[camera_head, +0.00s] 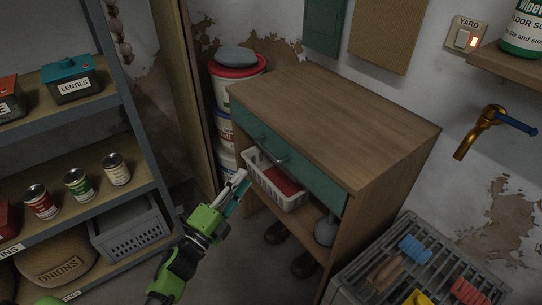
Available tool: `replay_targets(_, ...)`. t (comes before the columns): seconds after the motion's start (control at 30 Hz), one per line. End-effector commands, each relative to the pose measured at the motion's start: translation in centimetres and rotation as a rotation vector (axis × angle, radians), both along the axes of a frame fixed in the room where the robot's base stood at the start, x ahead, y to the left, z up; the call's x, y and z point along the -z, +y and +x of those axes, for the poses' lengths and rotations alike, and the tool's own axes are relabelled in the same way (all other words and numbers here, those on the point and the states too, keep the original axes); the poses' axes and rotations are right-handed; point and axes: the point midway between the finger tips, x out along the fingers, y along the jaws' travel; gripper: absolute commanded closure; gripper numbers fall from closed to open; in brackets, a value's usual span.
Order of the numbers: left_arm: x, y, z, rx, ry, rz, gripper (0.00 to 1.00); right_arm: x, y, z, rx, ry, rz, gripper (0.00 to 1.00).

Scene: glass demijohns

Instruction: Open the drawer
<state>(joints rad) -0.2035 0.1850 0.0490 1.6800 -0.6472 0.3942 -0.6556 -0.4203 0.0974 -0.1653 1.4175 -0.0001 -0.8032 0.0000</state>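The drawer (312,176) has a green front and sits under the top of a wooden cabinet (340,110). It looks flush with the cabinet. A metal bar handle (271,151) is fixed across the front. My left gripper (244,181), on a bright green arm, points up toward the cabinet from below and to the left of the handle. It appears apart from the handle, in front of the white basket. Its fingers are small and seen at an angle, so their opening is unclear. My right gripper is not in view.
A white basket (288,201) with a red item stands on the cabinet's shelf below the drawer. Metal shelving with cans and a grey crate (131,228) is at left. A grey rack (421,270) with brushes is at lower right. Stacked buckets (225,127) stand behind the cabinet's left side.

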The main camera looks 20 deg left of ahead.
Motion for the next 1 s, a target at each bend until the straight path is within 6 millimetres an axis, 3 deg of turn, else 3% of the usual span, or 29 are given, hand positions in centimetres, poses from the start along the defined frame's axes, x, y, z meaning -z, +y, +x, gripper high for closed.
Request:
replay_targets(0.6,-1.9,-2.9,11.0,-0.001,0.005,-0.005,0.74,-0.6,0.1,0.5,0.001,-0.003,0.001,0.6)
replay_targets(0.8,-2.1,-3.3,12.4,-0.002,0.006,-0.005,0.74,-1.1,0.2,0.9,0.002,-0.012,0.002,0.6)
replay_targets(1.0,-2.1,-3.4,12.5,-0.001,0.007,-0.006,0.74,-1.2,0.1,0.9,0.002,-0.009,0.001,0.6)
